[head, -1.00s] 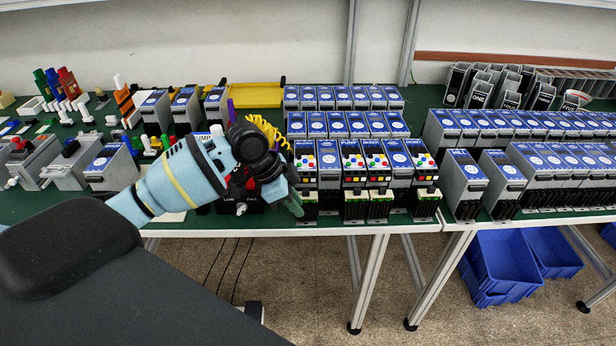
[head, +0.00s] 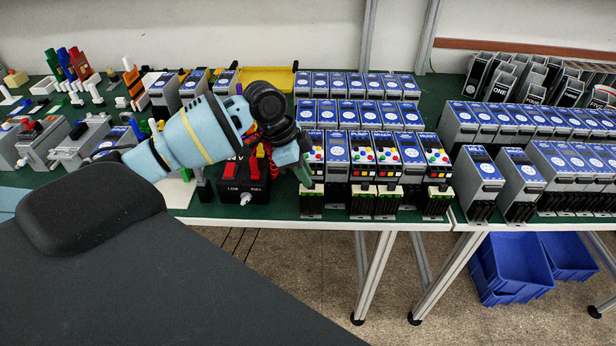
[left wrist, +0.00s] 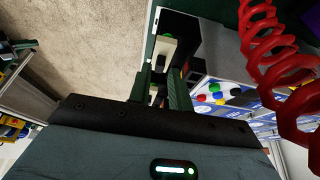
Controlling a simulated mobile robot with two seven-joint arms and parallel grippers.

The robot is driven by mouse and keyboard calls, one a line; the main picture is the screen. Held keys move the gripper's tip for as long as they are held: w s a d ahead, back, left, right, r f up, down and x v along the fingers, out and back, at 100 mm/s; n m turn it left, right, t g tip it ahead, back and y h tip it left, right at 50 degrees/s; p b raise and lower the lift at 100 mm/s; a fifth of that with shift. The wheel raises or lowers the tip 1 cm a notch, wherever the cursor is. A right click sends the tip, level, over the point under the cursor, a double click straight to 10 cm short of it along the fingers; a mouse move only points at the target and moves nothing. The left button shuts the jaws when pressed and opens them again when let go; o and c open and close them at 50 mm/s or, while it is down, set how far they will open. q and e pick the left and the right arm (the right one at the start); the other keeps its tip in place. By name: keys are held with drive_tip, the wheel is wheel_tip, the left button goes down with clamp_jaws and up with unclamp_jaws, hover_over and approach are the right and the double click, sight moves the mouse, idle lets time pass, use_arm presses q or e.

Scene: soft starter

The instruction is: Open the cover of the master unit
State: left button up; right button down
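Grey units with blue tops stand in rows on the green table. Several in the front row have coloured buttons; I cannot tell which is the master unit. My left gripper (head: 306,172) is at the front of the leftmost button unit (head: 316,158), whose coloured buttons (left wrist: 218,95) also show in the left wrist view. There, the two green fingers (left wrist: 162,92) are a little apart beside a cream block (left wrist: 164,48) on the unit's dark front. A pale part shows between them; contact is unclear. My right gripper is not in view.
A black control box (head: 245,190) with red levers stands left of the units. A yellow tray (head: 268,78) is behind. Blue bins (head: 510,265) lie on the floor. A red coil (left wrist: 262,40) crosses the left wrist view. Floor before the table is clear.

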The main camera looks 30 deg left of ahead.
use_arm(q)
drive_tip(key=shift+x, duration=1.05)
clamp_jaws()
